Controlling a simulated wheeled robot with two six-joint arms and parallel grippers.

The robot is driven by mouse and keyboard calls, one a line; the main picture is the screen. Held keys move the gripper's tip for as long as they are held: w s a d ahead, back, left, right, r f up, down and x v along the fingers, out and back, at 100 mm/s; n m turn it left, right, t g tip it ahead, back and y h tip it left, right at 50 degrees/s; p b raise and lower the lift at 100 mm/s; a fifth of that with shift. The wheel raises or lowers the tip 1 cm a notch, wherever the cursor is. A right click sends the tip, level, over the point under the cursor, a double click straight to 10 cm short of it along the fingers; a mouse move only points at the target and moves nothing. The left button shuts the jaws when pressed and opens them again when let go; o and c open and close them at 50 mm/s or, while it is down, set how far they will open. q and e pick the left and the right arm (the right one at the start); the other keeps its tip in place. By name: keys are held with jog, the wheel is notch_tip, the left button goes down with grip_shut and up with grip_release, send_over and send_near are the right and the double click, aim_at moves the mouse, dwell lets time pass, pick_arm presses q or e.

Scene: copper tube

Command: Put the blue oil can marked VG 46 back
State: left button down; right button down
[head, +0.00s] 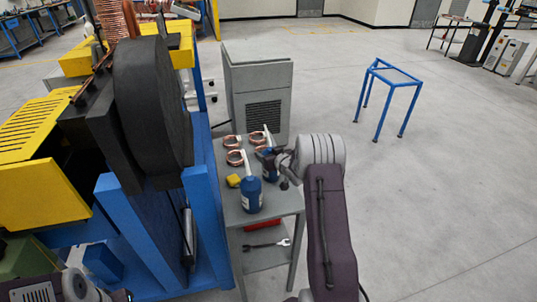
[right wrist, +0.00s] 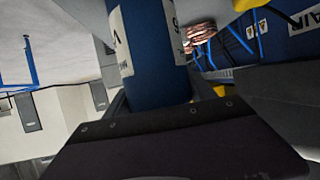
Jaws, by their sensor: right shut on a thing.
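My right gripper (head: 273,166) is shut on a blue oil can (head: 266,164), at the right side of the small grey table. The can fills the upper middle of the right wrist view (right wrist: 152,55). Its white labels are cut off; a "V" shows, but the full grade cannot be read. Whether its base touches the tabletop is hidden. A second blue oil can (head: 251,194) with a white label and pale spout stands upright nearer the front of the table, apart from the gripper. Its marking is too small to read. My left gripper's fingers are not visible.
The grey table (head: 281,202) also holds copper coils (head: 235,157) behind the cans and a yellow object (head: 233,180) at left. Its lower shelf carries a red item (head: 262,225) and a wrench (head: 267,245). A blue and yellow machine stands left. Floor at right is clear around a blue stand (head: 388,75).

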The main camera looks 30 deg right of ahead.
jog(key=shift+s, duration=0.1)
jog(key=shift+c, duration=1.5)
grip_release()
jog(key=shift+r, duration=0.3)
jog(key=v, duration=1.2)
jog(key=shift+f, duration=0.2)
